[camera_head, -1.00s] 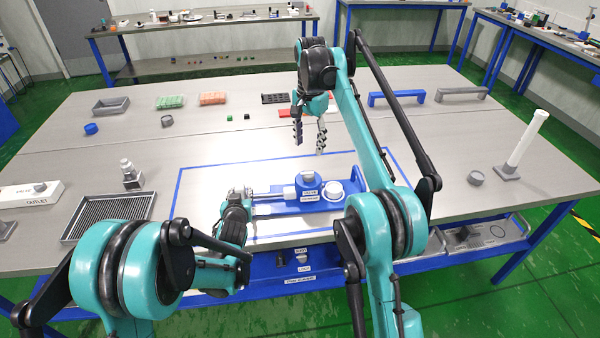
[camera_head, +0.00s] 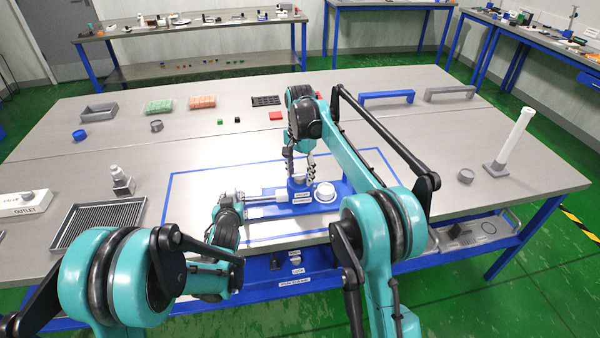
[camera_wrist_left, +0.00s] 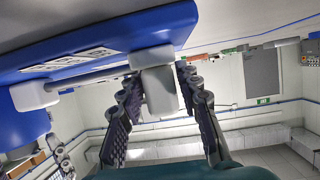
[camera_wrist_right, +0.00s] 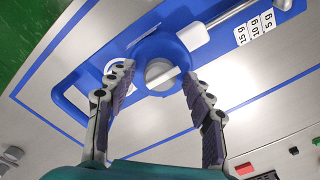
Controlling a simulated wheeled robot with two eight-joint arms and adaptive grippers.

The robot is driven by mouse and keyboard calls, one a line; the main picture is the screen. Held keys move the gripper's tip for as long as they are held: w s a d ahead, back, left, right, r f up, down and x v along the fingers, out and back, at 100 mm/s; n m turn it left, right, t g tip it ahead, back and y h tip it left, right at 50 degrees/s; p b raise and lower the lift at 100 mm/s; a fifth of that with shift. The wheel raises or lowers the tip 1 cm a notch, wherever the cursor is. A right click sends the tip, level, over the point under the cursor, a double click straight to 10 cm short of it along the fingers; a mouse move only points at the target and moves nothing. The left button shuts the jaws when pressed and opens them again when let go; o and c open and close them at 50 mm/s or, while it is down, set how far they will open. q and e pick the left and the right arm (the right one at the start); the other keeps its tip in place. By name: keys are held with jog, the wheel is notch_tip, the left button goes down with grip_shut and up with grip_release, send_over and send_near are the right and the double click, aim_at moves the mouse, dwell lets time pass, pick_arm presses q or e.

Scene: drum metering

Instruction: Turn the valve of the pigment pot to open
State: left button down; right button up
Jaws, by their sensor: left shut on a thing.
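The blue pigment pot (camera_head: 297,187) stands on a blue base (camera_head: 333,203) inside the blue tape outline. My left gripper (camera_wrist_left: 158,88) is shut on a white block (camera_wrist_left: 160,92) at the end of the rod left of the pot.
A scale with gram labels (camera_wrist_right: 254,28) lies beside the rod. A slotted grey tray (camera_head: 98,222) and a white outlet box (camera_head: 22,203) are at the left.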

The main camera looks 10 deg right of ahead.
jog(key=c, duration=1.1)
jog(key=shift+n, duration=0.3)
jog(key=n, duration=1.3)
jog(key=shift+n, duration=2.1)
jog(key=o, duration=1.1)
